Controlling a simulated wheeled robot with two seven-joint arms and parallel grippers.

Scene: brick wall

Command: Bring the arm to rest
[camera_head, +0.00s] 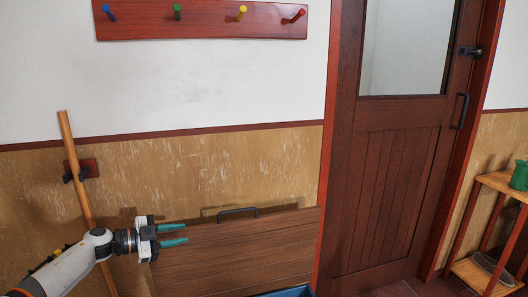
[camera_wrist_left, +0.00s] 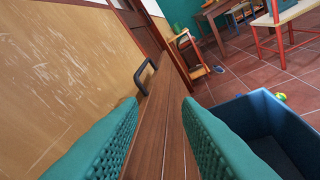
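My left gripper (camera_head: 174,235) comes in from the lower left in the head view, in front of a brown wooden panel (camera_head: 235,258) with a dark handle (camera_head: 237,211) at its top edge. Its two teal fingers are apart with nothing between them. The left wrist view shows the same open fingers (camera_wrist_left: 160,140), with the panel and its dark handle (camera_wrist_left: 146,76) beyond them. The fingers are apart from the handle. My right gripper does not show in either view.
A blue bin (camera_wrist_left: 262,112) stands at the right in the wrist view. A wooden pole (camera_head: 78,170) leans at the wall. A brown door (camera_head: 395,150) and a shelf (camera_head: 495,183) with a green mug (camera_head: 519,175) are at the right. A peg rack (camera_head: 205,19) hangs above.

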